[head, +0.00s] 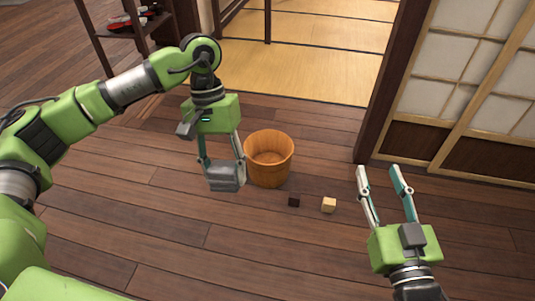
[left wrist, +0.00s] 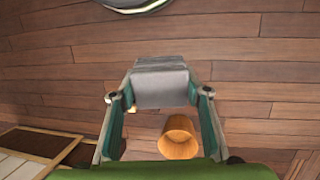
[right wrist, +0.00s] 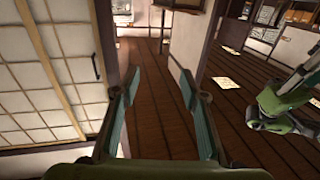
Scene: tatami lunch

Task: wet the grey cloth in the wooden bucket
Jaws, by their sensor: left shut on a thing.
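The wooden bucket (head: 283,175) stands upright on the plank floor, and its inside looks empty of any cloth. My left gripper (head: 224,170) is shut on the grey cloth (head: 227,180), a folded block, and holds it to the left of the bucket, apart from it. In the left wrist view the cloth (left wrist: 160,88) sits between the fingertips and the bucket (left wrist: 177,143) shows below it. I cannot tell whether the bucket holds water. My right gripper (head: 383,172) is open and empty, to the right of the bucket.
A dark post and shoji panels (head: 450,85) stand at the right. Tatami (head: 310,60) lies behind. A shelf (head: 130,30) stands at the back left.

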